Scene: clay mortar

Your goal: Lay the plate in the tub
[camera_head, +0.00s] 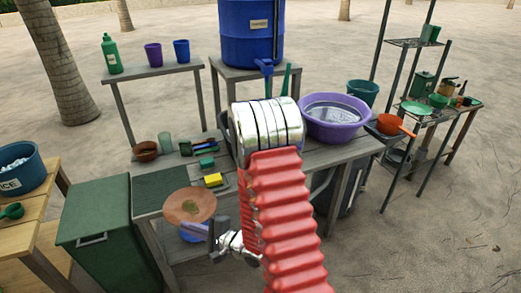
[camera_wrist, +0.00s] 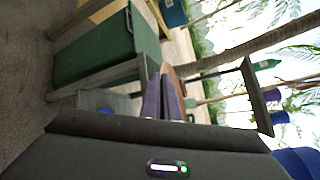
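The exact grip is partly hidden. The purple tub (camera_head: 346,132) sits on the table's right part, with something pale inside.
My red arm crosses the middle. A yellow sponge (camera_head: 214,180), brown bowl (camera_head: 145,151) and dark mat (camera_head: 160,187) are on the table. A green bin (camera_head: 93,240) stands left.

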